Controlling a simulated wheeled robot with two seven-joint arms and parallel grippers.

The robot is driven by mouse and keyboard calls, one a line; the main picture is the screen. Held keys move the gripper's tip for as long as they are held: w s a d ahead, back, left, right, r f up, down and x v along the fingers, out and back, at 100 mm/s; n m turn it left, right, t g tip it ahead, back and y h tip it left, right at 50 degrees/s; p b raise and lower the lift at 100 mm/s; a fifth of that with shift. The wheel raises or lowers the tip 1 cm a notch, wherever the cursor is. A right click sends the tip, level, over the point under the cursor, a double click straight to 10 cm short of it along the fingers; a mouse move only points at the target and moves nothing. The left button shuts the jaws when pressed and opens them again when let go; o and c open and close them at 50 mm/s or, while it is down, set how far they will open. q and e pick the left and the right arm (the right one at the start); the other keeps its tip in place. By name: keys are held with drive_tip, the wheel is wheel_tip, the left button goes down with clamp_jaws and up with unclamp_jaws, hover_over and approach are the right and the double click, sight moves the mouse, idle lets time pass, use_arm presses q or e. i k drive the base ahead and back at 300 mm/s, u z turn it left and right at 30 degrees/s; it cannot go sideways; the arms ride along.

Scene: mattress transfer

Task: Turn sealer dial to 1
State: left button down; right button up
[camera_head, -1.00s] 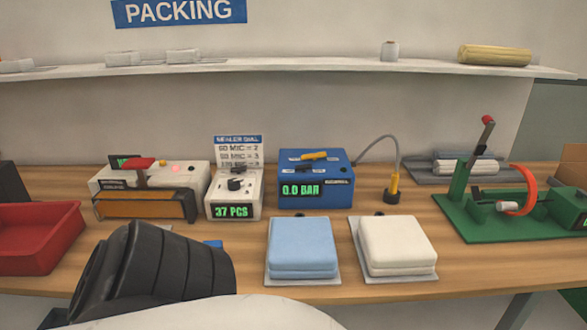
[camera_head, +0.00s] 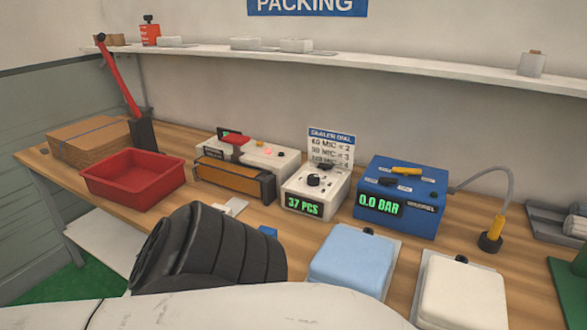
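The sealer dial is a small black knob (camera_head: 313,180) on top of a white box (camera_head: 300,196) whose green display reads 37 PCS. A card (camera_head: 331,147) headed SEALER DIAL stands behind it, with lines of MIC values and numbers; its lowest line is partly hidden. The number the knob points to is too small to read. The sealer (camera_head: 244,166), a white unit with a red handle and a brown front, stands just left of the box. My arm parts cross the bottom of the view, but neither gripper can be made out.
A red tray (camera_head: 133,181) and stacked cardboard (camera_head: 90,138) are at the left of the wooden bench (camera_head: 185,222). A blue box (camera_head: 400,193) reading 0.0 BAR stands right of the dial box. Blue (camera_head: 353,258) and white (camera_head: 462,292) padded blocks lie in front.

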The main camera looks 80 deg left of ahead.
sight(314, 180)
drive_tip(key=u, duration=2.35)
